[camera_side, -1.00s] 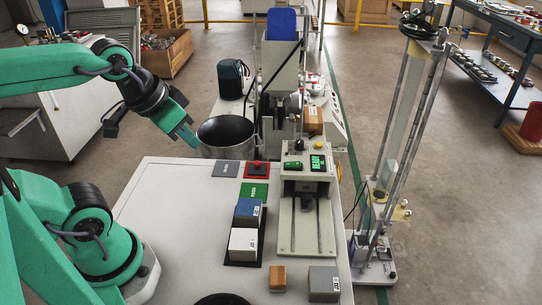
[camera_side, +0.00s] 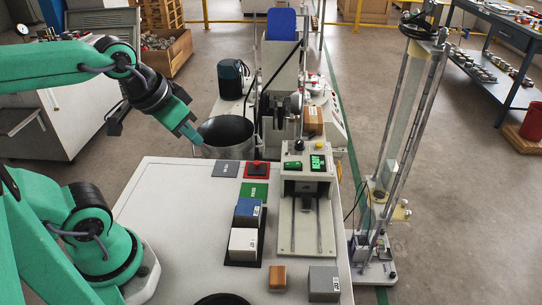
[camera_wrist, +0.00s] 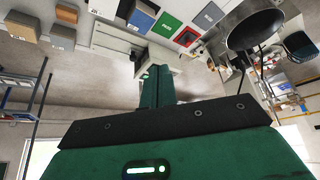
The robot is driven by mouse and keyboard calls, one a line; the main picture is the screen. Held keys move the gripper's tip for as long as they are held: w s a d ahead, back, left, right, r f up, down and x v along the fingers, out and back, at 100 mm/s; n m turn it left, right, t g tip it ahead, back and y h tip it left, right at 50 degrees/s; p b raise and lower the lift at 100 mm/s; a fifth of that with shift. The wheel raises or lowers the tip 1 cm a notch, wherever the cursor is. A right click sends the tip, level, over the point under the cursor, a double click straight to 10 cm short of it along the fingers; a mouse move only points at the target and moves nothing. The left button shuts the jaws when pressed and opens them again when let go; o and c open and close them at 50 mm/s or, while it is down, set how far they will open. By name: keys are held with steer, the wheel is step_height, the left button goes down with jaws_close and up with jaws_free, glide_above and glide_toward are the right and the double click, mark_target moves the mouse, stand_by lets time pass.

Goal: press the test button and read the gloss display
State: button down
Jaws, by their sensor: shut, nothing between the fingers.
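The test device (camera_side: 286,210) is a pale bench unit with a lit green display (camera_side: 318,162) on its head; its digits are too small to read. A green control (camera_side: 292,165) sits left of the display, and a small dark knob is on top.
A grey pad (camera_side: 226,169) and a green pad (camera_side: 253,191) lie near the red button. A brown block (camera_side: 277,277) and a grey block (camera_side: 323,281) are in front. A metal pot (camera_side: 222,152) stands behind the table.

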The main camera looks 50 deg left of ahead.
steer(key=w+d+r+n+t, duration=0.15)
steer(key=w+n, duration=0.25)
steer(key=w, duration=1.2)
steer(key=n+t, duration=0.2)
steer(key=n, duration=0.2)
glide_above(319, 145)
steer(key=shift+h, duration=0.3)
steer(key=shift+s+a+f, duration=0.1)
steer(key=shift+s+f, duration=0.1)
steer(key=shift+f, duration=1.15)
steer(key=shift+s+a+f, duration=0.1)
steer(key=shift+s+f, duration=0.05)
steer(key=shift+f, duration=1.2)
steer(key=shift+f, duration=0.2)
steer(key=shift+f, duration=4.2)
steer(key=shift+f, duration=0.25)
steer(key=shift+f, duration=0.2)
steer(key=shift+f, duration=0.45)
